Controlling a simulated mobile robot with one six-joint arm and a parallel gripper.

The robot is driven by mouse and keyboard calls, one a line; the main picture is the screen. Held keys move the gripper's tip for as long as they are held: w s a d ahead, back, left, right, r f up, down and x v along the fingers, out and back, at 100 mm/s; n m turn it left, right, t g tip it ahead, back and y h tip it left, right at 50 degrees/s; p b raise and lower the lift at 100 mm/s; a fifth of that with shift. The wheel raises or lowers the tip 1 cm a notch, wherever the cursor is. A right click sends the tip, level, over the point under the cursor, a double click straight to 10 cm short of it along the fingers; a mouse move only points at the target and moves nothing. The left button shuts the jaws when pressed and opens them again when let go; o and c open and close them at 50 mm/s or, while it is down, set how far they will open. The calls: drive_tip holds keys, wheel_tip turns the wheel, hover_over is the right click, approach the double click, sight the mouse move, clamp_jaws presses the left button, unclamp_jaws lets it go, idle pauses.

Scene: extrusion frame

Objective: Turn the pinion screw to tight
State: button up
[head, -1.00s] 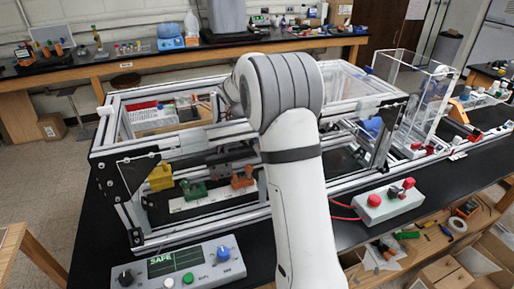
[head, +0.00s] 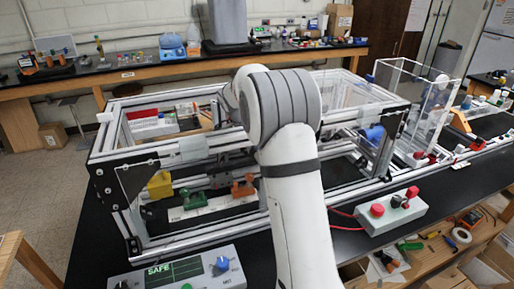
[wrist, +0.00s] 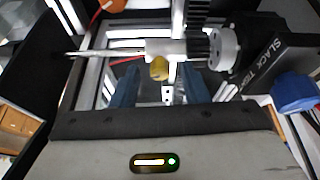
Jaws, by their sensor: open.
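In the wrist view, the two blue fingers of my gripper (wrist: 158,80) are open. A yellow knob (wrist: 159,70) shows between them, with gaps on both sides. It sits against a pale collar on a horizontal metal rod (wrist: 105,53). To the right are a dark toothed pinion (wrist: 200,46), a silver disc (wrist: 222,47) and a black block lettered SLACK and TIGHT (wrist: 272,60). I cannot tell for certain which part is the pinion screw. In the head view, my arm hides the gripper and these parts.
An extrusion frame (head: 190,243) surrounds the work area. A control box showing SAFE (head: 175,270) stands in front, and a box with red buttons (head: 390,212) at right. Inside the frame are yellow (head: 160,185), green (head: 193,197) and orange (head: 243,185) parts. A blue knob (wrist: 293,92) is close right of the gripper.

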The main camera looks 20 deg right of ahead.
drive_tip(key=shift+r, duration=0.1)
drive_tip(key=b+v, duration=0.1)
drive_tip(key=v, duration=0.6)
drive_tip(key=shift+a+r, duration=0.2)
drive_tip(key=shift+r, duration=0.05)
